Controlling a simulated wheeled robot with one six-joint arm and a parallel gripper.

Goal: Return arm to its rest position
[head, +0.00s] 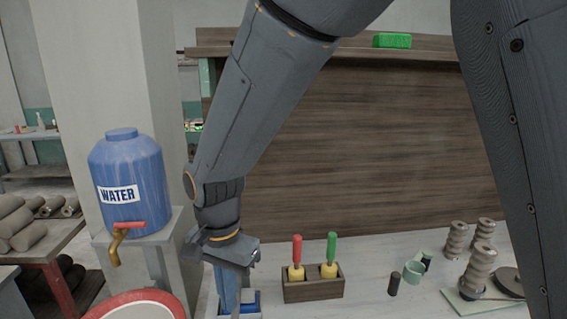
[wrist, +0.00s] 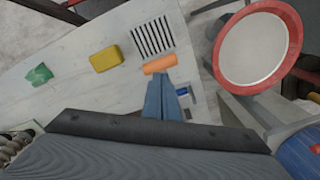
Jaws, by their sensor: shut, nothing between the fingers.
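My arm reaches down from the top of the head view over the left part of the work table (head: 380,300). My gripper (head: 228,292) points down beside the wooden tool holder, its tips near the lower picture edge. In the wrist view my gripper (wrist: 162,82) shows as blue-grey fingers together, with nothing held between them. An orange cylinder (wrist: 160,64) lies on the table just past the fingertips in that view; I cannot tell how far below them it is.
The blue water jug (head: 127,180) on its stand and the red-rimmed basin (head: 140,306) are left of my arm. The wooden holder (head: 314,290) with red- and green-handled tools is close right. A yellow block (wrist: 106,59), green block (wrist: 39,74) and striped rack (wrist: 152,37) lie on the table.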

